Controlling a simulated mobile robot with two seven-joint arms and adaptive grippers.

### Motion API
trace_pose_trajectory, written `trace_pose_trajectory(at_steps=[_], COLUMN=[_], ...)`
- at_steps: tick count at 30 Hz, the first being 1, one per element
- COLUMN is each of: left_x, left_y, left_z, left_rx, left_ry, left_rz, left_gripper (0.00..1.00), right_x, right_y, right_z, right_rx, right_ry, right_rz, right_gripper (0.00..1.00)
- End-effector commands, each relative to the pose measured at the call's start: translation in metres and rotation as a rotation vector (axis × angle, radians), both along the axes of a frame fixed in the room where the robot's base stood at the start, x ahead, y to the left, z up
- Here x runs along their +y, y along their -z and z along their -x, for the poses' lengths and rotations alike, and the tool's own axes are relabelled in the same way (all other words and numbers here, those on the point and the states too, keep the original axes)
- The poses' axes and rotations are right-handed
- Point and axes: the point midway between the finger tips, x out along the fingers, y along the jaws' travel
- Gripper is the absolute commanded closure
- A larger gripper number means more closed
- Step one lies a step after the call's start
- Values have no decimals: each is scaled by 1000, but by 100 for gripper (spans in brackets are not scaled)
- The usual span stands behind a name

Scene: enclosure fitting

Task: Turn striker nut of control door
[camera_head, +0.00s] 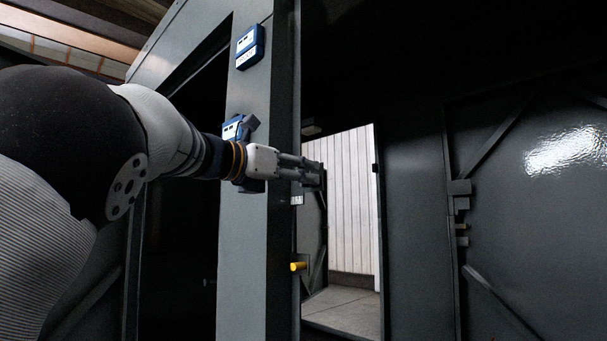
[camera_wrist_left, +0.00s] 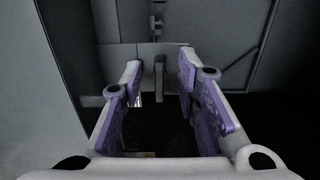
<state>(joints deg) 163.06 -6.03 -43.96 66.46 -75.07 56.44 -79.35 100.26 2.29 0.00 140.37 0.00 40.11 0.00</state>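My left gripper (camera_head: 312,172) reaches past the edge of the grey door post, with its fingers pointing right. In the left wrist view its two purple-sided fingers (camera_wrist_left: 160,68) stand apart, and the gripper is open. A small upright grey piece (camera_wrist_left: 159,76) shows between and beyond the fingertips, apart from both. I cannot tell whether it is the striker nut; no nut can be picked out surely. A dark door (camera_head: 540,190) with diagonal braces and latch parts (camera_head: 460,200) on its left edge is at the right. I cannot tell if it is the control door. My right gripper is out of view.
The grey post (camera_head: 246,240) stands beside my left forearm. It carries a blue-and-white box (camera_head: 250,47) and a second one (camera_head: 233,128) partly behind my wrist. A yellow pin (camera_head: 299,266) sticks out lower down. Beyond is an opening with a pale ribbed wall (camera_head: 352,200).

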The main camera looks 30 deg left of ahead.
Motion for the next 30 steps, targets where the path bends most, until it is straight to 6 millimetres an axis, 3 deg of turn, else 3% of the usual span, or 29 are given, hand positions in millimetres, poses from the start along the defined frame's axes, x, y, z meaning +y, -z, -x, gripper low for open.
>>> trace_pose_trajectory(at_steps=[1,4,17,30], left_x=[0,0,0,2], left_y=[0,0,1,2], left_z=[0,0,0,-1], left_rx=[0,0,16,132], left_ry=[0,0,1,0], left_rz=[0,0,44,369], left_gripper=[80,100,100,100], right_x=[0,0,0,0], right_y=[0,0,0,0], right_z=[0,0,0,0], right_rx=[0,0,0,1], right_ry=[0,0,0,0], right_rz=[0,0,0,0], right_gripper=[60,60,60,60])
